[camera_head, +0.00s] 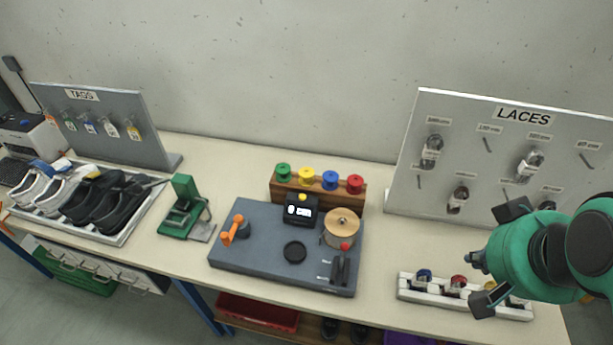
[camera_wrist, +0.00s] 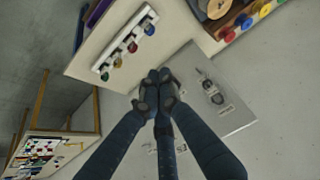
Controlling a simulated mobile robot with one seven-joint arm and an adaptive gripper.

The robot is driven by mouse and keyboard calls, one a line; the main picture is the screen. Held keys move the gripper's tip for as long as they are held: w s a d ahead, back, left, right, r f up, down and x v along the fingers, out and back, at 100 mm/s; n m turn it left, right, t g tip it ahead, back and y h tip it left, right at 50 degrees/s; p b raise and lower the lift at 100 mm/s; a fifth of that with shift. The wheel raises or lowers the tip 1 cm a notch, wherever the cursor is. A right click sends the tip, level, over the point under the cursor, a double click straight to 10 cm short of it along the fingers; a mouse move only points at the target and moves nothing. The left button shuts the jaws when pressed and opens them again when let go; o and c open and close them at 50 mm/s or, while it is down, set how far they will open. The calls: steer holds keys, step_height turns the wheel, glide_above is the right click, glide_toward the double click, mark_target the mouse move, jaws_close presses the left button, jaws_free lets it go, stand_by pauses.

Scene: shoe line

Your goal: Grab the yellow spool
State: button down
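The yellow spool (camera_head: 306,174) stands on a wooden rack (camera_head: 340,196) at the back of the table, between a green spool (camera_head: 283,172) and a blue spool (camera_head: 330,180). A red spool (camera_head: 355,184) is at the rack's right end. In the wrist view the yellow spool (camera_wrist: 265,10) is small, near the top right edge. My gripper (camera_head: 478,262) is far to the right of the rack, above the table by the laces board. In the wrist view the fingertips of my gripper (camera_wrist: 160,80) are together, with nothing seen between them.
A grey station (camera_head: 260,250) with a large tan reel (camera_head: 341,228) stands in front of the rack. The laces board (camera_head: 406,180) rises at the right. A white holder (camera_head: 440,296) with small coloured items lies below my gripper. Shoes lie on a tray at the left.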

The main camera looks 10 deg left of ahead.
steer(key=c, duration=2.5)
jaws_free()
steer(key=o, duration=1.3)
steer(key=w+a+r+g+p, duration=0.1)
steer(key=w+a+p, duration=0.3)
steer(key=w, duration=0.5)
steer(key=w+a+r+n+p, duration=0.1)
steer(key=w+a+p, duration=0.1)
steer(key=w+a, duration=0.55)
steer(key=w+a+r+g+p, duration=0.1)
steer(key=w+a+r+p, duration=0.2)
steer(key=w, duration=0.8)
steer(key=w+a+f+p, duration=0.2)
steer(key=w+a+f, duration=0.2)
steer(key=a+f, duration=0.3)
steer(key=w+a+f+g+p, duration=0.1)
steer(key=w+a+f+p, duration=0.2)
steer(key=a+f, duration=0.3)
steer(key=w+a+f+n+g+p, duration=0.1)
steer(key=w+a+f, duration=0.4)
steer(key=a, duration=0.6)
steer(key=shift+w+f+p, duration=0.15)
steer(key=shift+f+p, duration=0.25)
steer(key=shift+f, duration=0.25)
steer(key=shift+w+f+p, duration=0.15)
steer(key=shift+f+p, duration=0.25)
steer(key=shift+f, duration=0.25)
